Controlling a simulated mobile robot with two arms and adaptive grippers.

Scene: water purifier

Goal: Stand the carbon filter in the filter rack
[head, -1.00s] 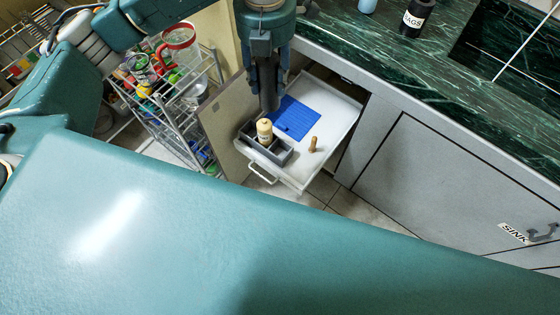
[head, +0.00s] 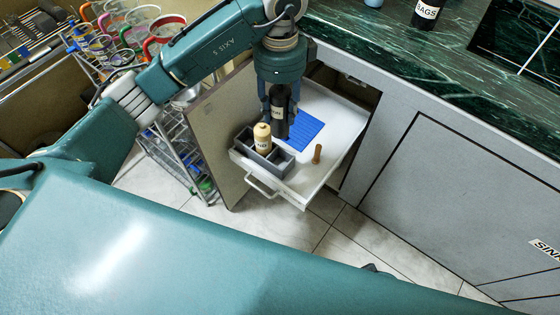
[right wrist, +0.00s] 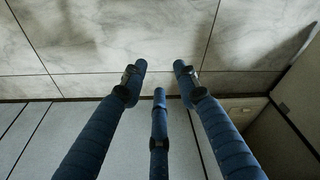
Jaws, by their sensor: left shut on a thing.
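In the head view, my left gripper (head: 279,95) points down and is shut on a black cylinder with a pale label, the carbon filter (head: 280,124). The filter hangs upright. Its lower end shows just behind the grey filter rack (head: 257,165), in front of the blue mat; I cannot tell its exact height. The rack stands at the front left of the pulled-out white drawer. A cream labelled filter (head: 262,138) stands in its left part, and open compartments show to the right. In the right wrist view, my right gripper (right wrist: 160,78) has its fingers spread and empty.
The white drawer (head: 342,122) also holds a blue ribbed mat (head: 306,128) and a small brown peg (head: 317,153). An open cabinet door (head: 222,125) stands left of it, beside a wire rack (head: 172,150) of jars. A green marble counter (head: 400,60) runs behind.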

